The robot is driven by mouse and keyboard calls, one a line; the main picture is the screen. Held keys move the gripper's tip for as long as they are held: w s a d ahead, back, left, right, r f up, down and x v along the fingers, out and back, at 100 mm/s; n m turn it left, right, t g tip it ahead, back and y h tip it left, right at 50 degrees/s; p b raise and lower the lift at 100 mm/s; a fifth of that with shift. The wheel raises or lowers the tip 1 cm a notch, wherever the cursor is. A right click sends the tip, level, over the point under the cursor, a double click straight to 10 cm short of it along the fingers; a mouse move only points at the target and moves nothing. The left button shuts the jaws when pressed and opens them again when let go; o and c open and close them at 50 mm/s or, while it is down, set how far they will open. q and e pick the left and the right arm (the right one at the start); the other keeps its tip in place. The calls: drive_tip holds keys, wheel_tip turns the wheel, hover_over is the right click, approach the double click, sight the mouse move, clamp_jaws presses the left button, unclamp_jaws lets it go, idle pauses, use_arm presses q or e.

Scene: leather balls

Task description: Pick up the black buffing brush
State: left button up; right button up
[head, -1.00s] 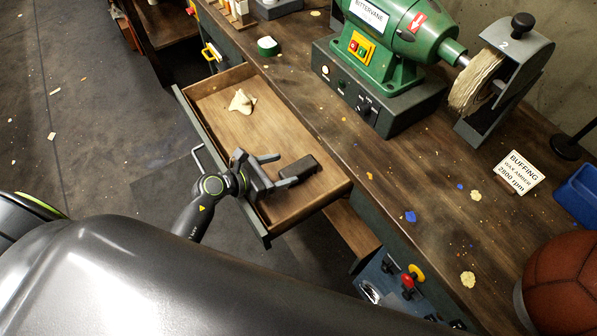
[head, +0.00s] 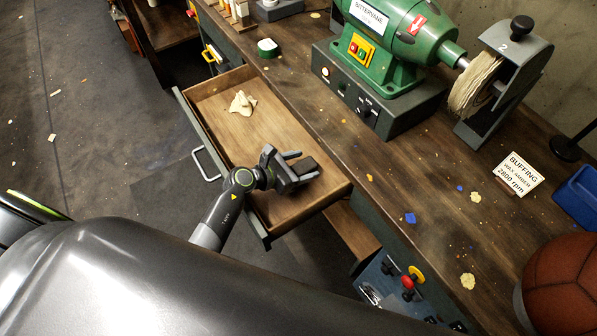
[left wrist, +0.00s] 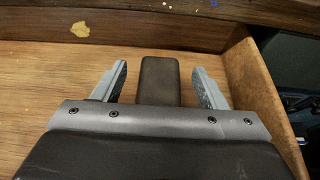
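The black buffing brush (head: 304,165) is a dark block in the front right part of the open wooden drawer. In the left wrist view the dark brush (left wrist: 160,82) lies lengthwise between my two fingers, with a gap on each side. My left gripper (head: 308,164) is open over the brush in the head view; its fingers (left wrist: 160,68) straddle the brush without visibly touching it. The brush's near end is hidden behind the gripper body in the left wrist view. My right gripper is not in view.
The drawer's right wall (head: 310,213) is close to my gripper. A pale crumpled cloth (head: 242,103) lies farther back in the drawer. The workbench carries a green buffing machine (head: 395,45), a sign (head: 518,174), a blue bin (head: 580,197) and a brown leather ball (head: 567,285).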

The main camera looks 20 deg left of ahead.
use_arm(q)
drive_tip(key=c, duration=0.9)
drive_tip(key=shift+c, duration=0.7)
drive_tip(key=shift+r, duration=0.15)
